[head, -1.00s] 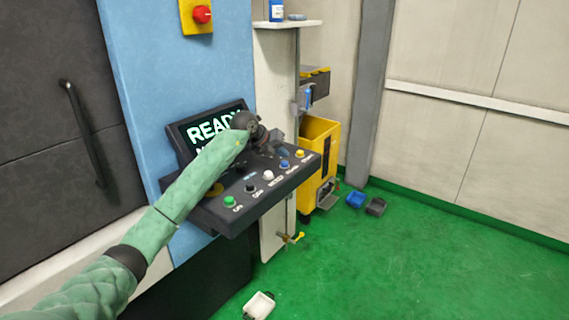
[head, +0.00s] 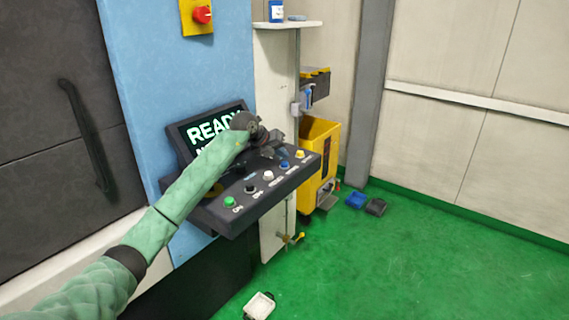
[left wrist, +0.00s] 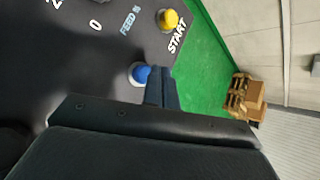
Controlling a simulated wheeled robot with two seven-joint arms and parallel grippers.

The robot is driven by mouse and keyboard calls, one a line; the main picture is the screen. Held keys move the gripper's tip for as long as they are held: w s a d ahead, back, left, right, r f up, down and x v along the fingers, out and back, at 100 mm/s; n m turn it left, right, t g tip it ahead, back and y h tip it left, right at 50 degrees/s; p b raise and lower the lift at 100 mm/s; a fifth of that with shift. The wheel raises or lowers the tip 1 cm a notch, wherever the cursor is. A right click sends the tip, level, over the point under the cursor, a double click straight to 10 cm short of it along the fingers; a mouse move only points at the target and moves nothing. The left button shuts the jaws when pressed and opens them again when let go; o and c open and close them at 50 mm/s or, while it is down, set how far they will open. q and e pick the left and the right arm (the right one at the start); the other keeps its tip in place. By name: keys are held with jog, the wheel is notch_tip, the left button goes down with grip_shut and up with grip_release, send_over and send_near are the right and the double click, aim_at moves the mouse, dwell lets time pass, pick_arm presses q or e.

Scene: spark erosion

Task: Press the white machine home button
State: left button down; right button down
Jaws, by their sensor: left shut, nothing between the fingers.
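The white button (head: 268,176) sits on the sloped dark control panel (head: 225,217), between the black button (head: 250,188) and the blue button (head: 284,165). Its label is too small to read surely. My left gripper (head: 272,152) is over the panel, behind and above the white button in the head view, apart from it. In the left wrist view its shut, empty fingers (left wrist: 160,87) show beside the blue button (left wrist: 140,73); contact cannot be told. The white button is not seen there. My right gripper is not in view.
A green button (head: 230,202) and a yellow button (head: 300,154) stand at the panel's ends. A screen reading READY (head: 212,128) is behind my arm. A yellow bin (head: 319,132) stands right of the panel. Green floor lies open at right.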

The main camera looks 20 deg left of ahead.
pick_arm(q)
jog(key=shift+f, duration=0.15)
dwell(0.7)
jog(key=shift+f+b, duration=0.25)
jog(key=shift+b, duration=0.1)
